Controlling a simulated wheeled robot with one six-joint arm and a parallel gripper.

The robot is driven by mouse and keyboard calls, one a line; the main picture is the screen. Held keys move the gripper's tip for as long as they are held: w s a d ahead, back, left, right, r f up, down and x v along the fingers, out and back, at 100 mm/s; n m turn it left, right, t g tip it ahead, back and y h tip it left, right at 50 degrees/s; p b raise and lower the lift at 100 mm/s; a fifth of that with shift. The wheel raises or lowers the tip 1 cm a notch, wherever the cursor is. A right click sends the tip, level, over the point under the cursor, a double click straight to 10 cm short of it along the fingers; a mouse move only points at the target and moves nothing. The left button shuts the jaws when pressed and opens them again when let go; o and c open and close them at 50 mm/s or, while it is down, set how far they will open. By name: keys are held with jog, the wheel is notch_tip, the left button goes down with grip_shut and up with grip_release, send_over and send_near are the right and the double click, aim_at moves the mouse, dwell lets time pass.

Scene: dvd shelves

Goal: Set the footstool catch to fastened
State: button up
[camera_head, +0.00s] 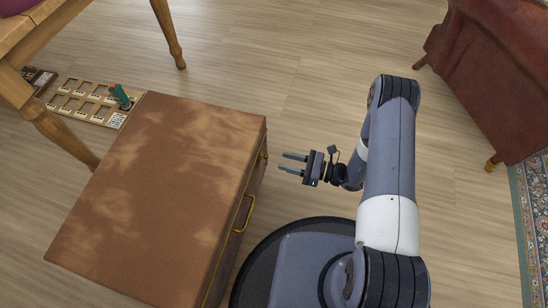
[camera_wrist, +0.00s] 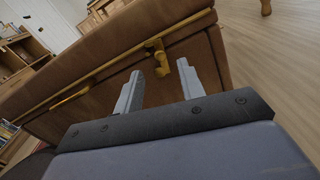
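The footstool (camera_head: 165,200) is a brown suede-topped box with brass trim, left of my gripper (camera_head: 281,162) in the head view. Its front side and lid edge also show in the wrist view (camera_wrist: 110,88). I cannot tell whether the catch is fastened. My gripper (camera_wrist: 149,74) is open and empty, its fingers pointing at the footstool's side just below the catch. In the head view a gap separates the fingertips from the footstool.
A brass handle (camera_head: 244,212) projects from the footstool's near side. A wooden table (camera_head: 35,45) stands at the upper left, beside a slotted wooden tray (camera_head: 88,103) on the floor. A red-brown leather seat (camera_head: 495,75) and patterned rug (camera_head: 535,210) are right. Floor beyond my gripper is clear.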

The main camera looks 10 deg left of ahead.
jog(key=shift+w+a+b, duration=0.2)
jog(key=shift+a+b, duration=0.3)
jog(key=shift+a, duration=2.1)
grip_shut()
